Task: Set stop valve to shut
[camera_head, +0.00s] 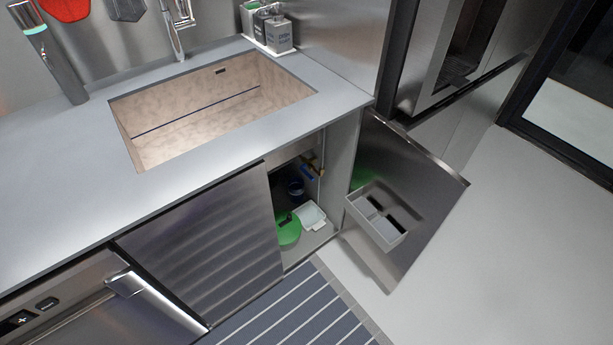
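The cabinet under the sink stands open. High inside it, near the right wall, is a small brass-coloured fitting with a blue part (309,172), which looks like the stop valve. It is small and in shadow, so I cannot tell its handle's position. A thin pale line, perhaps a pipe, runs down beside it. My gripper is not in view.
The right cabinet door (435,188) is swung open, with a grey caddy (377,218) on its inner face. A green container (288,230), a white tray (310,214) and a dark blue item (296,188) sit inside. A striped runner (290,312) lies in front; the right floor is clear.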

